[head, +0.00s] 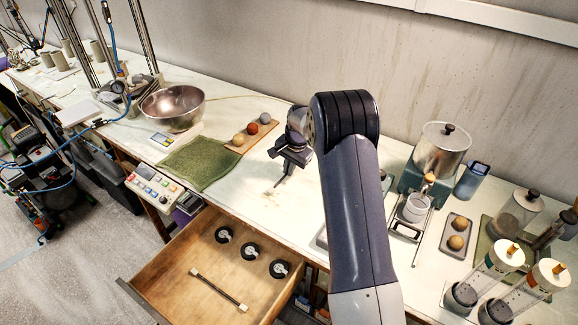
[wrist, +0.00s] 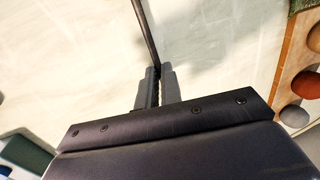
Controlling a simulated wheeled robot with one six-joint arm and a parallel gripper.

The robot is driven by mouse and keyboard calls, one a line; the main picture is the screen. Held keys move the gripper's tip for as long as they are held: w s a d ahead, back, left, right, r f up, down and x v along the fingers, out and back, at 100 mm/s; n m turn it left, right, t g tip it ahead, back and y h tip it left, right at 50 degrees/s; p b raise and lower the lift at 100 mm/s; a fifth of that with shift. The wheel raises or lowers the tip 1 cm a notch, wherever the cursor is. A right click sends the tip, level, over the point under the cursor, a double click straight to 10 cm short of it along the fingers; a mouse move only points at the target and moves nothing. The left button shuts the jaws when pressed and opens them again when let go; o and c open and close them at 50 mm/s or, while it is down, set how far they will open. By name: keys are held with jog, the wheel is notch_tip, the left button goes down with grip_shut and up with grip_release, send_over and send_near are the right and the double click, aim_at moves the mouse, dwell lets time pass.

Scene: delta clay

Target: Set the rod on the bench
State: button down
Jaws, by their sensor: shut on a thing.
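My gripper (head: 284,174) is over the white bench top (head: 240,200), in front of the wooden tray of balls. In the wrist view my gripper (wrist: 157,88) is shut on a thin dark rod (wrist: 146,32), which runs from the fingers to the top edge of the picture. In the head view the held rod is small and mostly lost against the gripper. I cannot tell whether it touches the bench. Another dark rod with pale ends (head: 218,290) lies in the open drawer.
The open wooden drawer (head: 165,275) also holds several black round pieces. A green mat (head: 200,163), a tray of balls (head: 262,136) and a metal bowl (head: 172,108) are left of my gripper.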

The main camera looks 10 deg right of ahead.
jog(key=c, duration=2)
grip_release()
jog(key=shift+f, duration=0.1)
jog(key=o, duration=0.4)
jog(key=r+b, duration=0.1)
jog(key=r, duration=0.3)
jog(key=s+d+r, duration=0.1)
jog(key=r, duration=0.3)
jog(key=r+b, duration=0.1)
jog(key=r, duration=0.3)
jog(key=shift+s+d+r+b, duration=0.1)
jog(key=shift+s+d+b, duration=0.25)
